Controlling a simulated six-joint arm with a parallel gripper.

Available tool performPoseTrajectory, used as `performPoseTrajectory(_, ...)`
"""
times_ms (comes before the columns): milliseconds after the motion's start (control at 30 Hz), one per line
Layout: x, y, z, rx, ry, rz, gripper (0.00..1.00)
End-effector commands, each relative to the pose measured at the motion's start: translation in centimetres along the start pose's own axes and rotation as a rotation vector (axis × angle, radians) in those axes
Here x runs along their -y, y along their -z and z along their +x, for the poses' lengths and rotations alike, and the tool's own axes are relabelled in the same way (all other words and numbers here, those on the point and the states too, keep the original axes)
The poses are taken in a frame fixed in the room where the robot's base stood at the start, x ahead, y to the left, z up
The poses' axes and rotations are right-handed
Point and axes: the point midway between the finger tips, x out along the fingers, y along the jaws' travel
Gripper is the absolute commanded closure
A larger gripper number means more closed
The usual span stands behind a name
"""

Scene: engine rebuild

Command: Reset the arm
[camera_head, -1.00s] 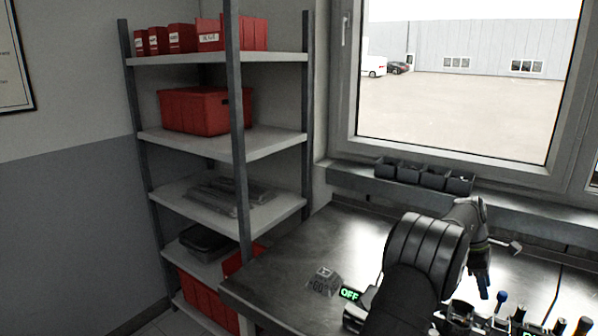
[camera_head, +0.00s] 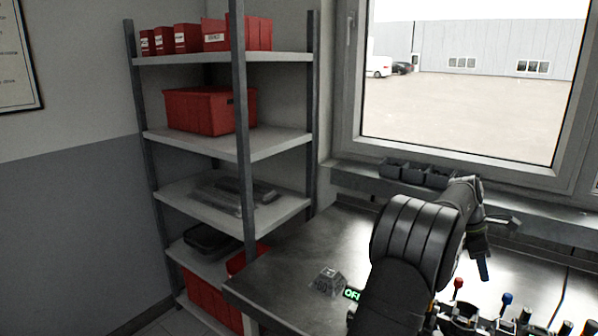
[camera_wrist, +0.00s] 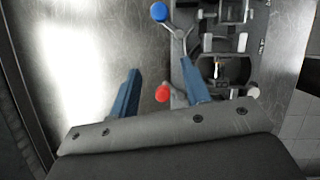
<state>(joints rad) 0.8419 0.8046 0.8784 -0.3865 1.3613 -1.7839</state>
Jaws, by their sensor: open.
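My arm (camera_head: 405,245) reaches over the metal workbench (camera_head: 300,255) from the bottom of the head view. My gripper (camera_head: 483,268) points down above the bench, right of my arm. In the wrist view, the two blue fingers of my gripper (camera_wrist: 160,85) stand apart with nothing held between them. A red-knobbed lever (camera_wrist: 162,93) shows in the gap between the fingers, below them by an amount I cannot tell. A blue-knobbed lever (camera_wrist: 159,12) shows farther up in that view.
A fixture with metal parts (camera_wrist: 225,60) lies to the right in the wrist view. Black bins (camera_head: 413,172) stand on the windowsill. A shelf with red boxes (camera_head: 210,110) stands left.

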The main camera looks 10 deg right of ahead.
Motion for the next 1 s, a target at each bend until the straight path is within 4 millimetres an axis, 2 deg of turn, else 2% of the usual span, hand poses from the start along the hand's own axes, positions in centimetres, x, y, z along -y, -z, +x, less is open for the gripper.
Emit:
performPoseTrajectory(100,-0.1,0.0,-2.5,0.001,-0.003,0.000,0.57)
performPoseTrajectory(533,0.0,0.0,-11.1,0.000,-0.002,0.001,0.57)
performPoseTrajectory(600,0.1,0.0,-9.2,-0.002,0.006,0.000,0.57)
performPoseTrajectory(1000,0.1,0.0,-1.1,-0.002,0.005,0.001,0.57)
